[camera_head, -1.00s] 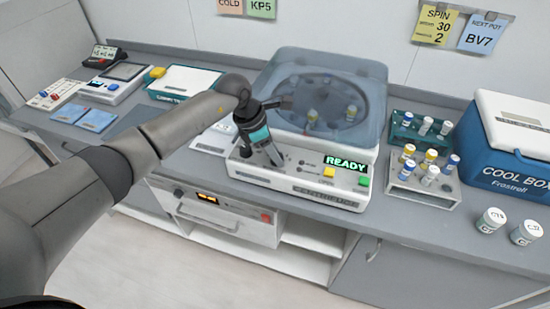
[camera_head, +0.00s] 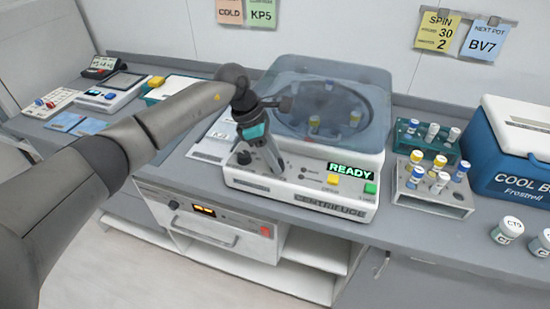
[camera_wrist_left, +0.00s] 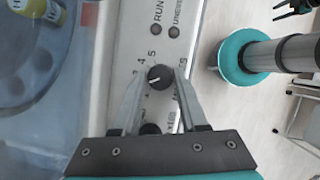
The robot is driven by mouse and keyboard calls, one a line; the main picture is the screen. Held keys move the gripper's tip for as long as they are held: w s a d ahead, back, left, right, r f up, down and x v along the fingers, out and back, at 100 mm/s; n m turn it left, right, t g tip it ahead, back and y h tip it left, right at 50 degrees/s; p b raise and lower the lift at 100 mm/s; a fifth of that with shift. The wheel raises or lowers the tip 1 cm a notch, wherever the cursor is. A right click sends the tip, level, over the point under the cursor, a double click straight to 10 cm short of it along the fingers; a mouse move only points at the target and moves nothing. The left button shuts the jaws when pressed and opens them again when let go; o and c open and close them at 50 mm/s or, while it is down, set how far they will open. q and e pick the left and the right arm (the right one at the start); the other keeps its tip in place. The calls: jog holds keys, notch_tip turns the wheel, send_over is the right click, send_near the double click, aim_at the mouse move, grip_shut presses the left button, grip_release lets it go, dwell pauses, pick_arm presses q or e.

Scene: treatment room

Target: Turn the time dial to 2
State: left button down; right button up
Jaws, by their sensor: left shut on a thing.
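The centrifuge (camera_head: 330,212) stands on the counter with its clear lid down and a green "READY" display (camera_head: 349,170). My left gripper (camera_head: 279,170) reaches down to its front panel. In the left wrist view, its fingers (camera_wrist_left: 160,84) are shut on a round black dial (camera_wrist_left: 160,77) with a pale pointer line. Numbers including 4 and 5 are printed around this dial; the pointer's exact reading is unclear. A second black knob (camera_head: 243,157) sits to the left on the panel, and also shows nearer the gripper's base in the wrist view (camera_wrist_left: 150,129).
A yellow button (camera_head: 333,180) and a green button (camera_head: 370,188) are on the panel's right. A tube rack (camera_head: 432,198) and a blue cool box (camera_head: 512,150) stand farther right. A wall card (camera_head: 436,30) reads SPIN, 30 and 2.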

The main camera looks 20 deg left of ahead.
pick_arm(q)
jog(key=shift+c, duration=2.2)
grip_release()
jog(key=v, duration=1.5)
jog(key=shift+r, duration=0.1)
